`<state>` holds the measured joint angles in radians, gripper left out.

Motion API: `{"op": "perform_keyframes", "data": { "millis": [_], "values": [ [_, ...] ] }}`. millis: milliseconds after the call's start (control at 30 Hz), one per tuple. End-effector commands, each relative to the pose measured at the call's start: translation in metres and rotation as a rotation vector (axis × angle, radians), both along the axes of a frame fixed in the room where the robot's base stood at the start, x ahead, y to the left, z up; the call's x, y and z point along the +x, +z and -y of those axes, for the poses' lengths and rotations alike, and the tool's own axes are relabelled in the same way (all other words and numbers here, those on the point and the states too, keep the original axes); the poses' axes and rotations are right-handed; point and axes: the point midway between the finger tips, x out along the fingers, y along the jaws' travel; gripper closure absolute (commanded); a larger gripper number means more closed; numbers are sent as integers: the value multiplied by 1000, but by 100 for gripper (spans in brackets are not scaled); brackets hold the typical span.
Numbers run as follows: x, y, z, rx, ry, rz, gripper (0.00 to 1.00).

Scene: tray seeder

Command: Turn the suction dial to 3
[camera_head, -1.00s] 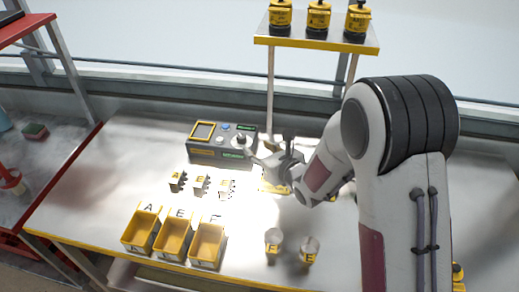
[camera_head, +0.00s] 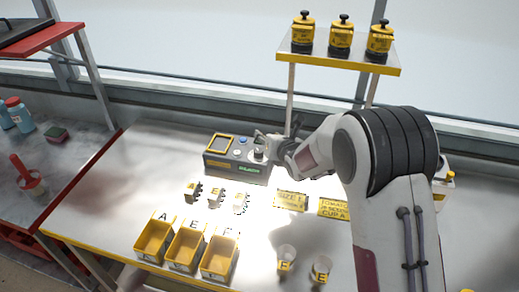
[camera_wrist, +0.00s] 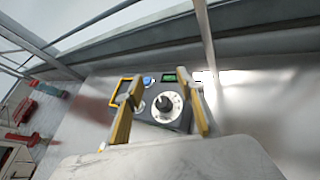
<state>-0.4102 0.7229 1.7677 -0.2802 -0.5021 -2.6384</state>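The control box (camera_head: 222,165) stands toward the back of the bench, with a yellow-framed screen, buttons and green displays. Its suction dial (camera_wrist: 166,106) is a dark knob on a pale round scale; the scale marks are too small to read. The dial (camera_head: 259,153) also shows at the box's right end in the head view. My gripper (camera_head: 270,143) is at that end of the box. In the wrist view my gripper (camera_wrist: 165,92) is open, with one yellow finger on each side of the dial and visible gaps to the knob. Contact cannot be told.
Yellow bins (camera_head: 154,240) marked with letters stand at the front, with small dark-toothed parts (camera_head: 217,197) behind them. Two cups (camera_head: 286,257) and yellow labels (camera_head: 291,201) lie to the right. A raised shelf (camera_head: 340,63) holds yellow containers above the back.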

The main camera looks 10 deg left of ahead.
Motion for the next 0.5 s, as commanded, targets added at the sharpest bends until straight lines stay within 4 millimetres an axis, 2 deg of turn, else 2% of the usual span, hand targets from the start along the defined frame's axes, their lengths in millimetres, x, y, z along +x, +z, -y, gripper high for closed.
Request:
{"op": "perform_keyframes", "data": {
  "millis": [200,500],
  "values": [
    [25,5,-5,169,-169,-174,62],
    [43,9,-9,413,-414,-410,62]
  ]
}}
